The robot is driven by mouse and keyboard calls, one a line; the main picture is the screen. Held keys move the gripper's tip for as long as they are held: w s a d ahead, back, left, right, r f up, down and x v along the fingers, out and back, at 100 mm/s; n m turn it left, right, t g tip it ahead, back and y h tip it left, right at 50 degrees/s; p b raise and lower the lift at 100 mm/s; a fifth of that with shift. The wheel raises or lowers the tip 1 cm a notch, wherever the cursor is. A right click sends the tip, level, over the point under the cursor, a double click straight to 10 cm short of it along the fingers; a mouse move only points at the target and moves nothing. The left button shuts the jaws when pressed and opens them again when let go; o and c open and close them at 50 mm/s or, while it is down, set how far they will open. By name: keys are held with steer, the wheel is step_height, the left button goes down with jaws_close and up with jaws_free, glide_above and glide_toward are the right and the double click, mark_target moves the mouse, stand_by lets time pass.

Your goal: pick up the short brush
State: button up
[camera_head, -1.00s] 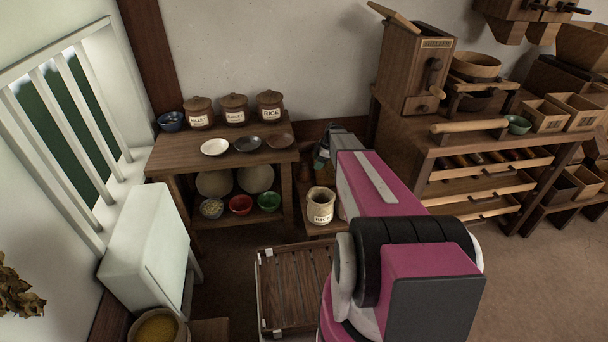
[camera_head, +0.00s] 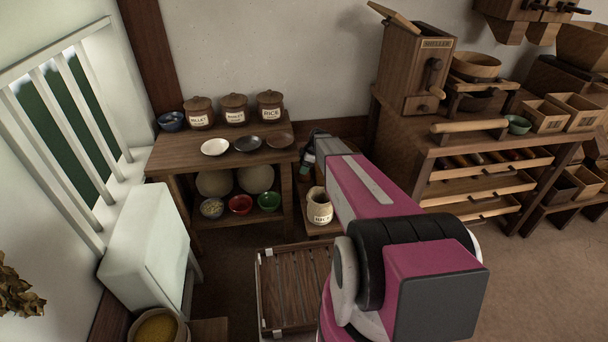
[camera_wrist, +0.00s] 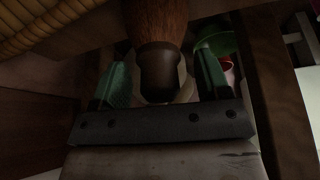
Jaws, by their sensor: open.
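In the wrist view a reddish-brown, brush-like thing (camera_wrist: 158,22) with a dark rounded end comes down from the top edge, probably the short brush. Its dark end lies between the two green fingers of my gripper (camera_wrist: 163,82) in the picture. The fingers are apart, with gaps at both sides; I cannot tell how deep between them it sits. In the head view my gripper (camera_head: 307,162) is at the low stand right of the shelf table, and the brush is hidden there.
A cream jar (camera_head: 319,207) stands close in front of my gripper. The shelf table (camera_head: 180,158) with bowls is just left, the drawer bench (camera_head: 420,150) right. A woven rim (camera_wrist: 60,22) and a dark post (camera_wrist: 262,90) flank the wrist view. A slatted crate (camera_head: 290,290) lies on the floor.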

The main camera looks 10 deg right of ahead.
steer(key=c, duration=1.2)
steer(key=shift+r, duration=0.15)
steer(key=shift+r, duration=0.55)
steer(key=v, duration=0.3)
steer(key=a+v, duration=0.1)
steer(key=v, duration=0.1)
steer(key=shift+r, duration=0.6)
steer(key=s+d, duration=0.1)
steer(key=d, duration=0.4)
steer(key=s+d, duration=0.1)
steer(key=d, duration=0.5)
steer(key=s+d, duration=0.1)
steer(key=d, duration=0.5)
